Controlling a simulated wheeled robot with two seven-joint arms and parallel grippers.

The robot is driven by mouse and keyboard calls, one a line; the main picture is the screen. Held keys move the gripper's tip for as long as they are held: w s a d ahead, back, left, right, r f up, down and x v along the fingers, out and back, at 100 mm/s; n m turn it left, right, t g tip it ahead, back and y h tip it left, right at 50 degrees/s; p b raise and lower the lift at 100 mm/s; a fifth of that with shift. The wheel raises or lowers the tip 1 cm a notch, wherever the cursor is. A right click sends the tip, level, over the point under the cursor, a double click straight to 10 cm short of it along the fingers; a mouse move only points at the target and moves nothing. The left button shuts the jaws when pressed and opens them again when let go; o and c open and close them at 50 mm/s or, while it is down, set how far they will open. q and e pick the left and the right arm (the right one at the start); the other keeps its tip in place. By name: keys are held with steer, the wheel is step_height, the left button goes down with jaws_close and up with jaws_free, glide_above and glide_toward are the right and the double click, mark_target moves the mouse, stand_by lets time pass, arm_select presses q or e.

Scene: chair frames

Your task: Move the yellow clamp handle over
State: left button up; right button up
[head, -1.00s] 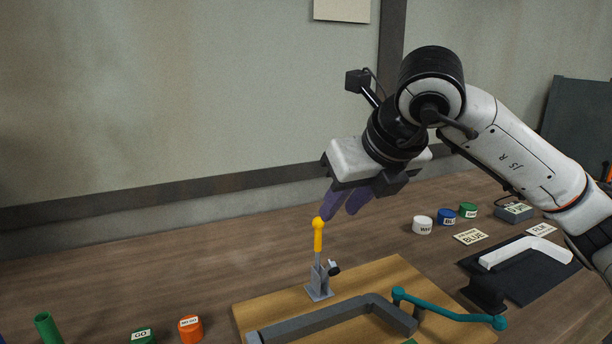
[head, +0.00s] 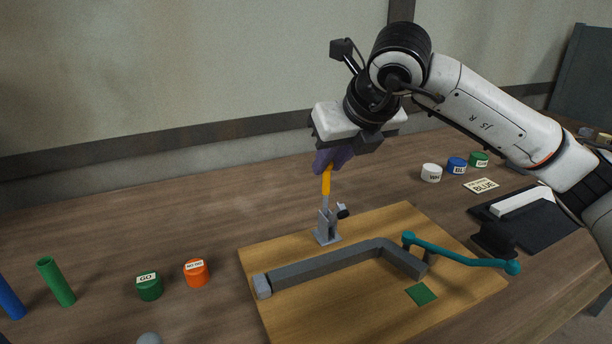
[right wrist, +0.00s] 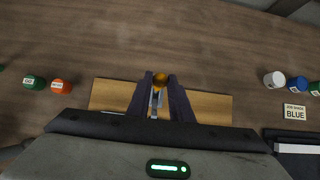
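The yellow clamp handle (head: 326,182) stands upright on its grey clamp base (head: 327,227), at the back edge of the wooden board (head: 400,300). My right gripper (head: 331,163) has come down over the handle's top from above. Its purple fingers hide the knob in the head view. In the right wrist view the orange-yellow knob (right wrist: 160,80) sits between the two fingertips (right wrist: 161,77) and fills the gap, so the fingers look shut on it. My left gripper is not in view.
A grey bent bar (head: 320,268) and a teal bar (head: 460,253) lie on the board's near side. Green (head: 149,287) and orange (head: 196,272) buttons stand left of it, with a green tube (head: 56,281). White, blue and green caps stand at the right.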

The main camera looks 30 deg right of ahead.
steer(key=shift+w+r, duration=0.1)
steer(key=shift+r, duration=0.1)
steer(key=shift+w, duration=0.2)
steer(key=w, duration=0.2)
steer(key=shift+w+d+f, duration=0.1)
steer(key=shift+w+f, duration=0.1)
steer(key=shift+w, duration=0.15)
steer(key=shift+w+f, duration=0.4)
steer(key=shift+w, duration=0.35)
steer(key=shift+w+f, duration=0.35)
steer(key=shift+w, duration=0.35)
steer(key=shift+w+f+b, duration=0.1)
steer(key=shift+b, duration=0.2)
